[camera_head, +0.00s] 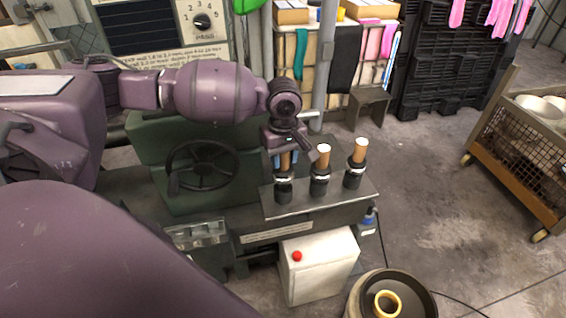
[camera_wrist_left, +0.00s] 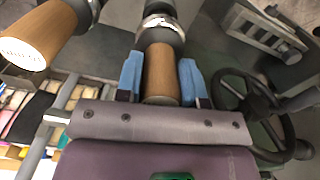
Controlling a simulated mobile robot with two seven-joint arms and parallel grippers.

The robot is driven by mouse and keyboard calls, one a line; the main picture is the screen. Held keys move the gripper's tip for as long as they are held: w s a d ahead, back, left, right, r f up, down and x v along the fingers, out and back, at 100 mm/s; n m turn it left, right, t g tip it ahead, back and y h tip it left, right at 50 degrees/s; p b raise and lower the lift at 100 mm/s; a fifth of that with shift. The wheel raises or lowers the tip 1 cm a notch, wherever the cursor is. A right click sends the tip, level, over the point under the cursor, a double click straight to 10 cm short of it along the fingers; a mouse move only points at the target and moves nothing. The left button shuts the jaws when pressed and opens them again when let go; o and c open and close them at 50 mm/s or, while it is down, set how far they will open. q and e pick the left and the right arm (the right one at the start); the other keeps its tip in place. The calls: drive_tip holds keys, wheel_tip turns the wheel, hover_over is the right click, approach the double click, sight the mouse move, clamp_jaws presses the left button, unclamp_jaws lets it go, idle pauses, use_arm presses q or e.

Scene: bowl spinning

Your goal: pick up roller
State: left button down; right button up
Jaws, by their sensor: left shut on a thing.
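Three rollers with wooden handles stand upright in dark holders with metal collars, in a row on a grey metal plate (camera_head: 318,203) of the green machine. The left-hand roller (camera_head: 285,161) is partly hidden by my left gripper (camera_head: 285,157) in the head view. In the left wrist view its wooden handle (camera_wrist_left: 160,72) lies between the blue fingertips of my left gripper (camera_wrist_left: 160,80), which is shut on it. Its lower end is still at its holder (camera_wrist_left: 160,30). The middle roller (camera_head: 322,157) and right-hand roller (camera_head: 360,151) stand free. My right gripper is not in view.
A black handwheel (camera_head: 203,166) is on the machine left of the rollers. A white canister (camera_head: 318,268) with a red cap stands on the floor in front, beside a round bin (camera_head: 420,292). A mesh cart (camera_head: 520,150) is at the right.

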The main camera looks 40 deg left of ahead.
use_arm(q)
wheel_tip(320, 180, up, 23)
drive_tip(key=p, duration=0.9)
drive_tip(key=shift+f+p, duration=0.2)
drive_tip(key=shift+p, duration=0.2)
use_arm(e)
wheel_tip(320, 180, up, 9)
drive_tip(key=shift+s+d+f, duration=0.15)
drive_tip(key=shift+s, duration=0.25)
